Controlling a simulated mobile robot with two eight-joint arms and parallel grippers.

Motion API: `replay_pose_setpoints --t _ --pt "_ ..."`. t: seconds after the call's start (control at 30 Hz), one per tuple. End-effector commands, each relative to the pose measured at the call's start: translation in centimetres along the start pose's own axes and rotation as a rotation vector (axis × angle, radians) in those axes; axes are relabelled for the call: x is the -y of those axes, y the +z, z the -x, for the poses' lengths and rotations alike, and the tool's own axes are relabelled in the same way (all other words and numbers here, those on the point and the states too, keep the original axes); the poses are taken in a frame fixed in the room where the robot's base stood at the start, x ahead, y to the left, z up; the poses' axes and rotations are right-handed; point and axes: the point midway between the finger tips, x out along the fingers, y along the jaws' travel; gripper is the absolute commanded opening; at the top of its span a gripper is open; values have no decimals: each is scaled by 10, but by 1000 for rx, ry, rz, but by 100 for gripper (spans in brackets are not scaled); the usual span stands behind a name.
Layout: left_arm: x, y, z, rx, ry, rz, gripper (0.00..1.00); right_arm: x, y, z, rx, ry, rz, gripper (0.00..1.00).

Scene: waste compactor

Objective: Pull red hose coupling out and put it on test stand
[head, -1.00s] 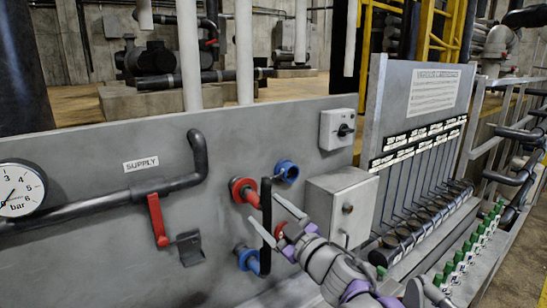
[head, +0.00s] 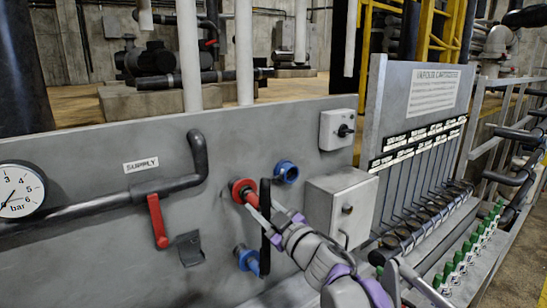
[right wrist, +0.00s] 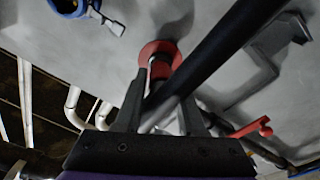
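The red hose coupling (head: 243,190) sits on the grey panel (head: 120,240), in a red round collar, in the head view. In the right wrist view the red coupling (right wrist: 159,66) shows just beyond the fingers. My right gripper (head: 256,215) is in front of it, behind a black upright bar (head: 265,238) that partly hides the fingers. In the right wrist view the right gripper's fingers (right wrist: 160,105) stand apart, on either side of the coupling's line; I cannot tell whether they touch it. The bar crosses this view diagonally.
A blue port (head: 286,171) is up and right of the red one; another blue fitting (head: 247,259) is below. A grey box (head: 340,207) stands close on the right. A red valve lever (head: 158,222), a dark bracket (head: 190,248) and a pressure gauge (head: 19,190) are on the left.

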Motion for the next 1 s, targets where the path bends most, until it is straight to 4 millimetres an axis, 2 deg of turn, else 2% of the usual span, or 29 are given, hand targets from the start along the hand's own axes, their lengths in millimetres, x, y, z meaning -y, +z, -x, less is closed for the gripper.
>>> replay_pose_setpoints --t 0.03,0.17,1.0 --pt "0 0 0 0 0 0 0 0 0 0 0 0 0 22" --pt "0 0 0 0 0 0 0 0 0 0 0 0 0 0" --pt "0 3 -2 2 0 0 0 -1 -1 8 -1 0 -1 0"
